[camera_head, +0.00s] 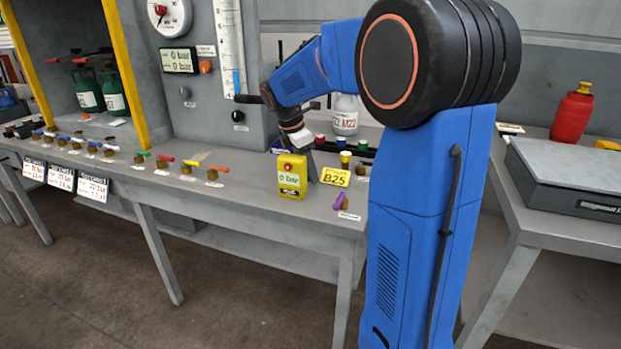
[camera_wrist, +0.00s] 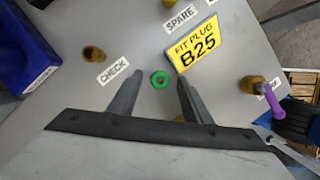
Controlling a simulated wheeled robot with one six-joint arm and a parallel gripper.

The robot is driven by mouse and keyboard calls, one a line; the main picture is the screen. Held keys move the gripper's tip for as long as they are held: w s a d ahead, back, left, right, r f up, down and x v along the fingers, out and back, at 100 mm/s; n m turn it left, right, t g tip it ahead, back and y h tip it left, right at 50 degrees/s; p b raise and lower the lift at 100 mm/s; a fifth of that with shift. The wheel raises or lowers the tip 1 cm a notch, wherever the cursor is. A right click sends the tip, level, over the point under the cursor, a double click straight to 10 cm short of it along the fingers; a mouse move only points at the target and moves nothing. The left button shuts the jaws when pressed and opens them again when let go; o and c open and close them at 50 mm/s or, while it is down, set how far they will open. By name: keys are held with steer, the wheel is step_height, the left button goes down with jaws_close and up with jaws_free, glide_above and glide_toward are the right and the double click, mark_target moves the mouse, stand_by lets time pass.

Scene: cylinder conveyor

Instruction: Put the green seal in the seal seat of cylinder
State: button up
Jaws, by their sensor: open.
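The green seal (camera_wrist: 160,79) is a small ring lying flat on the grey bench top in the wrist view. My gripper (camera_wrist: 161,76) is open, its two dark fingers on either side of the ring and apart from it. The height of the fingertips above the bench is hard to tell. In the head view my gripper (camera_head: 297,138) is above the bench behind the yellow gauge box, and the seal cannot be made out. Green cylinders (camera_head: 88,91) with white labels stand in the left bay, and a white labelled cylinder (camera_head: 345,118) stands behind my arm. No seal seat is clearly visible.
A yellow B25 plate (camera_wrist: 195,45) stands just beyond the seal. Brass fittings (camera_wrist: 93,53) and a purple-handled valve (camera_wrist: 270,98) are nearby. The yellow gauge box (camera_head: 292,176) is at the bench front. A red bottle (camera_head: 572,113) stands on the right table.

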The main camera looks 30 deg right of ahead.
steer(key=c, duration=1.1)
steer(key=shift+r, duration=0.1)
steer(key=shift+c, duration=0.2)
step_height(320, 180, up, 10)
